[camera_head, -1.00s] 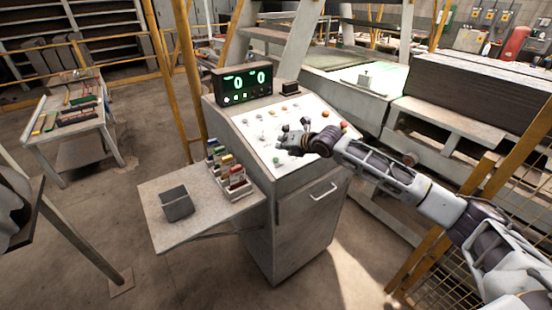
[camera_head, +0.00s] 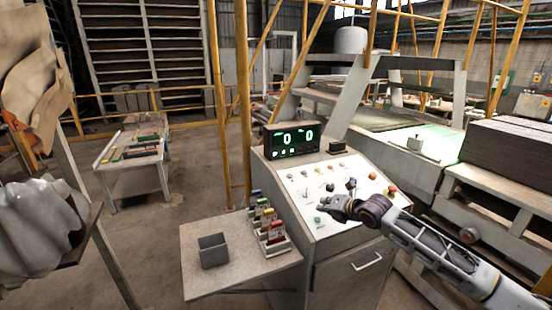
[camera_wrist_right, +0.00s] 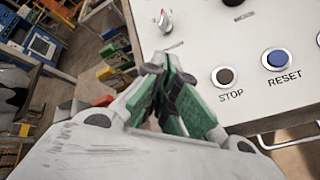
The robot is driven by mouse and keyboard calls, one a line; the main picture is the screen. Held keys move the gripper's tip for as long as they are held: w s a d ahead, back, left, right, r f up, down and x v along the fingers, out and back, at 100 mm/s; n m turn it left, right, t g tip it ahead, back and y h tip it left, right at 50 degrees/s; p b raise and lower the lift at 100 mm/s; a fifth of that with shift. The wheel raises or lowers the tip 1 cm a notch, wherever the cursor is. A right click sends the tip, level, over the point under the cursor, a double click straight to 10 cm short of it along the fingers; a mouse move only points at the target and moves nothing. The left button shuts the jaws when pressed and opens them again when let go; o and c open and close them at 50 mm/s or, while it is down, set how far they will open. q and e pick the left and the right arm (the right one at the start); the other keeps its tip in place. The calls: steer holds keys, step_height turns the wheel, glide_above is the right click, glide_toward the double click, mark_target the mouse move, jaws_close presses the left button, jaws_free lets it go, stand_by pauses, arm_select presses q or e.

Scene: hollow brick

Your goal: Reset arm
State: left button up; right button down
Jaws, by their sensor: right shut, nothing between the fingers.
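My right arm comes in from the right in the head view. Its gripper (camera_head: 328,204) hovers at the lower part of the sloped white control panel (camera_head: 297,190). In the right wrist view the gripper (camera_wrist_right: 160,68) has its green-padded fingers shut with nothing between them. The same view shows a blue RESET button (camera_wrist_right: 277,59) and a dark STOP button (camera_wrist_right: 225,76) to the right of the fingertips, apart from them. My left gripper is not in view.
A side shelf (camera_head: 208,287) juts left of the console with a grey open box (camera_head: 213,252) and a rack of coloured items (camera_head: 270,235). A lit display (camera_head: 291,139) reads two zeros. Yellow posts (camera_head: 221,100) stand behind. A workbench (camera_head: 135,162) is farther left, with open floor between.

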steer(key=s+a+f+m+g, duration=0.2)
steer(key=s+a+f+m, duration=0.4)
steer(key=s, duration=0.3)
steer(key=s+a+f+m+g, duration=0.1)
steer(key=s+a+f+m, duration=0.5)
steer(key=s, duration=0.4)
steer(key=s+d+f+m+g+h, duration=0.2)
steer(key=s+d+f+m, duration=0.15)
steer(key=s+m, duration=0.3)
steer(key=s+d+f+m+g+h, duration=0.1)
steer(key=s+d+f+m, duration=0.1)
steer(key=s+d+m, duration=0.5)
steer(key=s+d+f+m+g+h, duration=0.2)
steer(key=s+m, duration=0.3)
steer(key=s, duration=0.3)
step_height(320, 180, down, 34)
steer(key=s+b, duration=0.2)
steer(key=s+d+f+g+b, duration=0.1)
steer(key=s+d+f, duration=0.1)
steer(key=s+f, duration=0.9)
steer(key=s+d+f+g+b, duration=0.1)
steer(key=s+d+f, duration=0.1)
steer(key=s+f, duration=1)
steer(key=shift+n, duration=0.45)
